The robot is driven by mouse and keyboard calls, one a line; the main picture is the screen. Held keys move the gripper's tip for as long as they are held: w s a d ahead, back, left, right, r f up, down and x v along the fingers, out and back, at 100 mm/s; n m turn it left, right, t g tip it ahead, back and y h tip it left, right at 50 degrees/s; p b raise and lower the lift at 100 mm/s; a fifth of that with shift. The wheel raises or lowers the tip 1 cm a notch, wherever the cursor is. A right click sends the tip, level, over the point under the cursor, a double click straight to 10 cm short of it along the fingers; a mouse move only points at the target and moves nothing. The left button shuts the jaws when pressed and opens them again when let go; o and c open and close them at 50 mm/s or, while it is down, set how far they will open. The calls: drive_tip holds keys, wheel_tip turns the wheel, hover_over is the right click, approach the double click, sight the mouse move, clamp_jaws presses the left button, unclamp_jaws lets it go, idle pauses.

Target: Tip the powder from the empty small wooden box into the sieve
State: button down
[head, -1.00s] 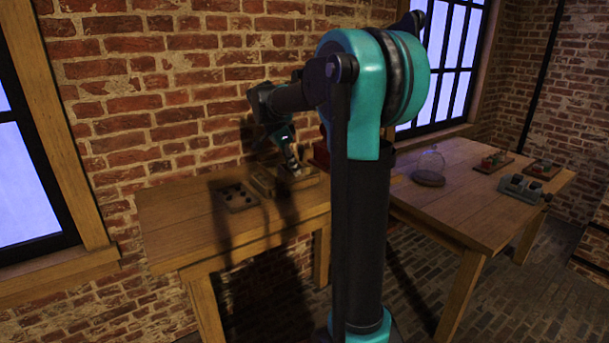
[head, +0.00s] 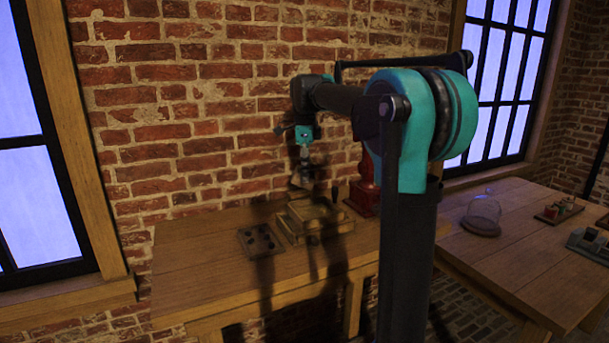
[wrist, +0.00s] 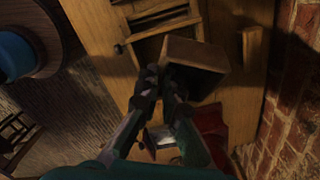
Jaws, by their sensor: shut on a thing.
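My gripper (head: 304,166) is shut on a small wooden box (head: 301,184) and holds it in the air above the wooden frame. In the wrist view, my gripper (wrist: 160,84) grips one edge of the box (wrist: 195,56), which looks tilted. Its inside and any powder cannot be made out. A square wooden frame (head: 290,231), seemingly the sieve, sits on the left table below the box. Part of it shows beyond the box in the wrist view (wrist: 146,14); its mesh is not clear.
A dark plate with several holes (head: 260,241) lies left of the frame. A red device (head: 361,196) stands to its right, near the brick wall. The left table (head: 190,270) is clear at its left end. A glass dome (head: 484,212) stands on the right table.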

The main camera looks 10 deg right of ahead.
drive_tip(key=shift+d+y, duration=0.35)
drive_tip(key=shift+y, duration=0.75)
drive_tip(key=y, duration=0.1)
drive_tip(key=d+t+y, duration=0.1)
drive_tip(key=y, duration=0.1)
drive_tip(key=f+y, duration=0.1)
drive_tip(key=y, duration=0.1)
drive_tip(key=shift+s+d, duration=0.2)
drive_tip(key=shift+d, duration=0.1)
drive_tip(key=shift+s+d+f+t+y, duration=0.15)
drive_tip(key=shift+d+t+y, duration=0.25)
drive_tip(key=shift+y, duration=0.95)
drive_tip(key=shift+d+f+t+y, duration=0.3)
drive_tip(key=shift+d+y, duration=0.1)
drive_tip(key=shift+y, duration=0.9)
drive_tip(key=shift+s+d+f+t+y, duration=0.1)
drive_tip(key=shift+d+f+t+y, duration=0.2)
drive_tip(key=shift+y, duration=1.05)
drive_tip(key=shift+d+r, duration=0.1)
